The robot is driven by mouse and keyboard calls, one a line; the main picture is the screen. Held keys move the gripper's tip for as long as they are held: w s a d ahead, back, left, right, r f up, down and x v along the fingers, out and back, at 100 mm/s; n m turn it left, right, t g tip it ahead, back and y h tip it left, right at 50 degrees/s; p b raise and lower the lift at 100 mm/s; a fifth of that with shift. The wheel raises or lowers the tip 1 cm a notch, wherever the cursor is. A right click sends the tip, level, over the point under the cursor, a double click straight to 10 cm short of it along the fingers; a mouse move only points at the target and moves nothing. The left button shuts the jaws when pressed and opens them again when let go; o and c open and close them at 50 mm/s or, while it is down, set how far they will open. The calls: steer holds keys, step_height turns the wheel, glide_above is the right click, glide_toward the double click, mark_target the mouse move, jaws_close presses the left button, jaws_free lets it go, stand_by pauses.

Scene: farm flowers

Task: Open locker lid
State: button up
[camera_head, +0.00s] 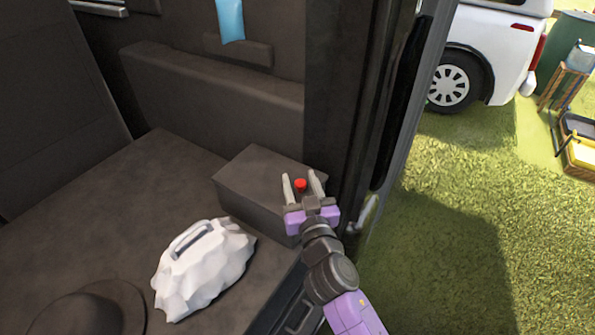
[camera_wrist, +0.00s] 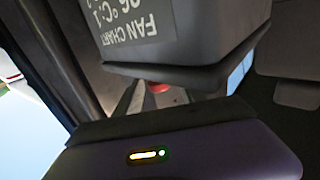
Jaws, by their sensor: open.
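The locker is a dark grey box (camera_head: 252,178) on the vehicle's dark bench, against the back panel. Its lid looks shut. A small red knob (camera_head: 300,184) shows at its right part. My gripper (camera_head: 300,176) is open, its two pale fingers on either side of the red knob. I cannot tell whether they touch it.
A white bag (camera_head: 205,265) and a dark hat (camera_head: 90,308) lie on the bench left of my arm. A dark door pillar (camera_head: 345,110) stands close on the right. Outside are grass and a white vehicle (camera_head: 490,45). A blue cloth (camera_head: 230,20) hangs above.

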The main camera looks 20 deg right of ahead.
steer(key=shift+w+d, duration=0.2)
steer(key=shift+w, duration=1.2)
jaws_close()
stand_by(0.4)
